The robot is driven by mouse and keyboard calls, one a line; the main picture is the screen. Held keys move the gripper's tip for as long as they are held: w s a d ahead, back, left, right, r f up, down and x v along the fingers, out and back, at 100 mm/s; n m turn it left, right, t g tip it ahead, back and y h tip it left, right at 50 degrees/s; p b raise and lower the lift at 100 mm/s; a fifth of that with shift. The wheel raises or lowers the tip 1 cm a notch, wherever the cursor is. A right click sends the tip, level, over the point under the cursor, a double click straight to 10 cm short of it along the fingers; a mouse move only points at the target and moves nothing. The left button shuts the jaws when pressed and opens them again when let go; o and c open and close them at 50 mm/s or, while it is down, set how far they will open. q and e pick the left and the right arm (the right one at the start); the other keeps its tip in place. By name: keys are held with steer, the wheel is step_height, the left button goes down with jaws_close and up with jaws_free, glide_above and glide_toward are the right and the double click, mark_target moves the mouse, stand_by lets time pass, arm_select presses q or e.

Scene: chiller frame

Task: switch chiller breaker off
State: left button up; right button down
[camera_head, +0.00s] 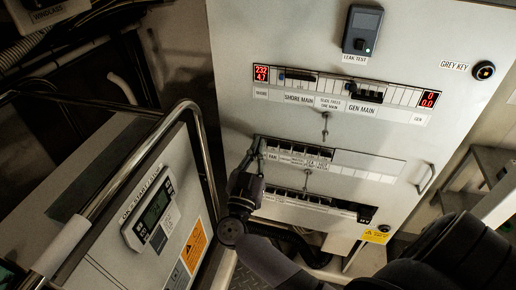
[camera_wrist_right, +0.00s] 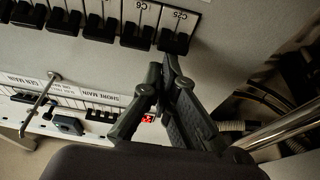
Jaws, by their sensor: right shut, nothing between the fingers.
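The grey breaker panel (camera_head: 235,60) holds rows of breakers in the head view. The middle breaker row (camera_head: 295,146) has small labels, too small to read for a chiller name. My right gripper (camera_head: 259,143) is shut and empty, its tips at the left end of that row. In the right wrist view, black breaker levers (camera_wrist_right: 173,41) line the top, with C25 and C6 printed above some. The fingers (camera_wrist_right: 170,62) show just below the C25 lever; I cannot tell whether they touch it. My left gripper is not in view.
An upper row (camera_head: 340,86) carries the SHORE MAIN and GEN MAIN labels, with red displays at its ends. A lower row (camera_head: 310,198) sits below. A metal rail (camera_head: 201,140) and a cabinet with an ON START / STOP controller (camera_head: 150,212) stand close at left.

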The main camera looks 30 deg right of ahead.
steer(key=h+b, duration=0.1)
steer(key=f+t+h+b, duration=0.1)
steer(key=b, duration=0.1)
steer(key=shift+s+a+f+b, duration=0.1)
steer(key=shift+f+b, duration=0.15)
steer(key=shift+b, duration=0.05)
stand_by(0.6)
steer(key=v, duration=1.2)
steer(key=shift+f, duration=0.25)
